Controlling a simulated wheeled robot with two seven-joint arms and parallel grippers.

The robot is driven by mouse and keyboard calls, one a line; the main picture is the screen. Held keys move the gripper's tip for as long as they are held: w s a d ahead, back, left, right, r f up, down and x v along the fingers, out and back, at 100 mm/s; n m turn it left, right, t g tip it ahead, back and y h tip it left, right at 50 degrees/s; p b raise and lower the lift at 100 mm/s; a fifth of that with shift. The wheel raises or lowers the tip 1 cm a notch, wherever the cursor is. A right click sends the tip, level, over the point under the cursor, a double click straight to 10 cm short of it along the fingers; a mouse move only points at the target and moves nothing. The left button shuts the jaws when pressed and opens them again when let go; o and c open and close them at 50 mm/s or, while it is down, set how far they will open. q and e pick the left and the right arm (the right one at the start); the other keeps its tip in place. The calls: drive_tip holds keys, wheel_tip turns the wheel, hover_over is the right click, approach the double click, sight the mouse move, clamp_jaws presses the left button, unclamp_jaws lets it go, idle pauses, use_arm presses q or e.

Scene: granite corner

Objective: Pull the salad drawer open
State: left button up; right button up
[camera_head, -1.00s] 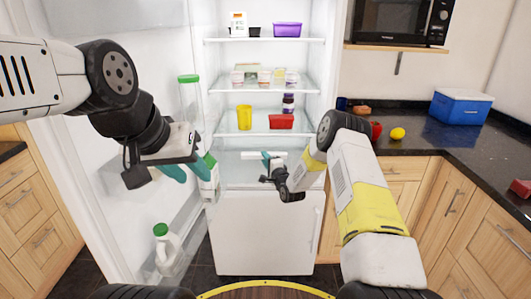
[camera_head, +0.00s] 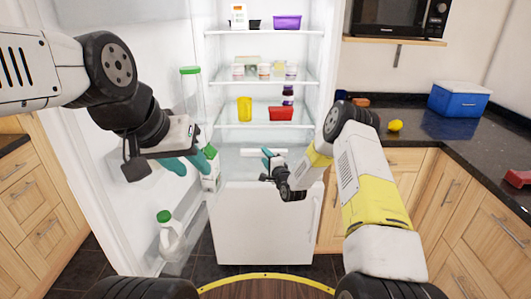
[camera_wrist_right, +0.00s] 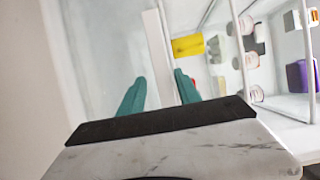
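The salad drawer (camera_head: 233,166) is at the bottom of the open fridge compartment, clear-fronted and hard to make out. A white bar (camera_head: 250,152), which looks like its handle, runs along its front. My right gripper (camera_head: 268,156) is at this bar, its wrist below and to the right. In the right wrist view, the bar (camera_wrist_right: 155,45) runs between the two teal fingers (camera_wrist_right: 160,92), which stand apart. I cannot tell if either finger touches it. My left gripper (camera_head: 190,162) is open and empty near the fridge door at left.
The fridge door (camera_head: 130,220) stands open at left, with a bottle (camera_head: 211,170) and a white jug (camera_head: 171,238). Shelves above hold a yellow cup (camera_head: 244,109), a red container (camera_head: 281,113) and others. A white panel (camera_head: 262,225) is below the drawer. The counter (camera_head: 470,135) is at right.

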drive_tip(key=v, duration=0.7)
drive_tip(key=shift+s, duration=0.4)
drive_tip(key=shift+d+r, duration=0.15)
drive_tip(key=s+d+r+n+g+h, duration=0.2)
drive_tip(key=r+n, duration=0.2)
drive_tip(key=r, duration=0.5)
drive_tip(key=s+d+r+n+g+h, duration=0.1)
drive_tip(key=s+d+r+n+g, duration=0.15)
drive_tip(key=r, duration=0.55)
drive_tip(key=s+d+r+n+g+h, duration=0.2)
drive_tip(key=s+d+r+n, duration=0.25)
drive_tip(key=s+r, duration=0.6)
drive_tip(key=s+d+n+g, duration=0.2)
drive_tip(key=s+n+g, duration=0.1)
drive_tip(key=s, duration=2.4)
drive_tip(key=shift+r+g, duration=0.45)
